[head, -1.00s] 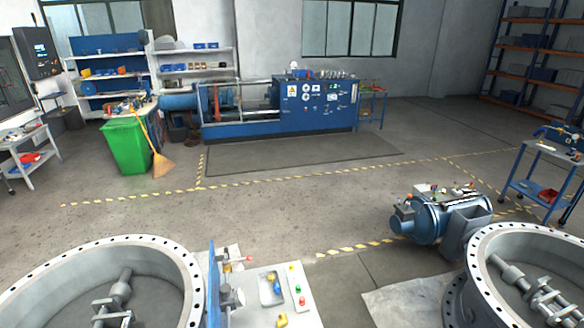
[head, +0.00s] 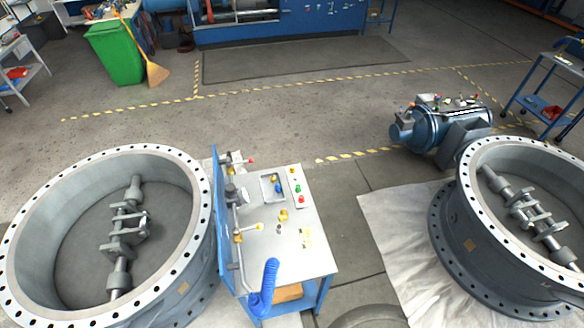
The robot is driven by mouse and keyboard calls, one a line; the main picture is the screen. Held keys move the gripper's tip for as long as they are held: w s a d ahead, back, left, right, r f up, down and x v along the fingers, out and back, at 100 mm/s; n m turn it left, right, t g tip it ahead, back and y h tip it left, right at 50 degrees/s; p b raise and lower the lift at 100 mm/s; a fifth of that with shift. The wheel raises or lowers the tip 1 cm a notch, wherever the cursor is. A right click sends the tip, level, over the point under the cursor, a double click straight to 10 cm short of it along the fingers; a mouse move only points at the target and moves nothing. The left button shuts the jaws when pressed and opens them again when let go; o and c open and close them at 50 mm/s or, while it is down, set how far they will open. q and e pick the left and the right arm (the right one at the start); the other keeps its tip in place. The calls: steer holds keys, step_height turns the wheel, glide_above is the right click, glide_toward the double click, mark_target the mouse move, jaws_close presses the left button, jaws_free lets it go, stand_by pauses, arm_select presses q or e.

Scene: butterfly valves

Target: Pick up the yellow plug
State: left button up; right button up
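Small yellow pieces lie on the grey top of the workbench (head: 262,262) between the two big valve rings. One compact yellow piece (head: 283,215) sits below the shallow tray (head: 265,183) and may be the yellow plug. Flatter yellow marks or pieces (head: 305,238) show further right on the top. A small grey cylinder (head: 278,229) stands close to the compact piece. They are too small for me to make out their shape. Neither of my grippers is in view.
Large flanged rings stand left (head: 190,240) and right (head: 470,215) of the bench. A blue upright panel (head: 218,200) with pipes and a blue coiled hose (head: 262,290) line the bench's left side. A button box (head: 296,181) is at the back. Floor between bench and right ring is clear.

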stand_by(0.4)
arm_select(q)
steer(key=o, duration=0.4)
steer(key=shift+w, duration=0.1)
